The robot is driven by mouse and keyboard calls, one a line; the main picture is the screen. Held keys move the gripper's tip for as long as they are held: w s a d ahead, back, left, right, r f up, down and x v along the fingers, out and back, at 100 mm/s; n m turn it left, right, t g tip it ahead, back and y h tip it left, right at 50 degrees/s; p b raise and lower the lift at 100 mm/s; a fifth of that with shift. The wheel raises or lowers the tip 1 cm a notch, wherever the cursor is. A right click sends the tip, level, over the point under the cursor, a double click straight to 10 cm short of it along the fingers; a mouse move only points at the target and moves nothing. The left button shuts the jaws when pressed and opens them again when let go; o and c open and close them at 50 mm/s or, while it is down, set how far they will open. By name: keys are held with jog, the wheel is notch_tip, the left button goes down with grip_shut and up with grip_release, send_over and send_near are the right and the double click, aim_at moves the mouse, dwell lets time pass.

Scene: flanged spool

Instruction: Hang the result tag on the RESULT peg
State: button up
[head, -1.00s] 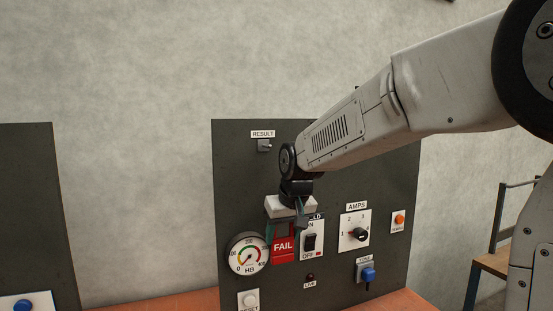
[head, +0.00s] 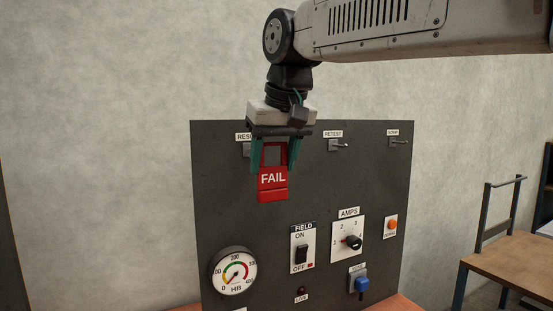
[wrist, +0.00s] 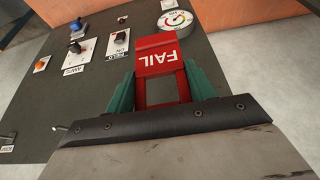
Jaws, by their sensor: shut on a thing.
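The red FAIL tag (head: 272,181) hangs upright from my gripper (head: 273,158), with a rectangular window in its upper part. My gripper's green fingers are shut on the tag's upper frame, one on each side. The tag also shows in the wrist view (wrist: 160,58), its lettering upside down, between the fingers (wrist: 162,88). The RESULT peg (head: 246,150) is at the upper left of the dark panel, just left of my gripper in the head view. The gripper and left finger partly cover it and its label (head: 243,137). I cannot tell the gap between tag and panel.
The dark panel (head: 350,185) also bears a RETEST peg (head: 338,144) and another peg (head: 400,142) at the upper right. Lower down are a dial gauge (head: 234,272), FIELD switch (head: 302,252), AMPS knob (head: 352,242), orange button (head: 390,224) and blue knob (head: 360,284).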

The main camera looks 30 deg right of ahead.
jog(key=shift+w+f, duration=0.15)
jog(key=shift+w, duration=2.15)
jog(key=shift+w+f, duration=0.1)
jog(key=shift+w, duration=2.15)
jog(key=shift+w+f, duration=0.4)
jog(key=shift+w, duration=0.25)
jog(key=o, duration=1.1)
jog(key=shift+c, duration=0.2)
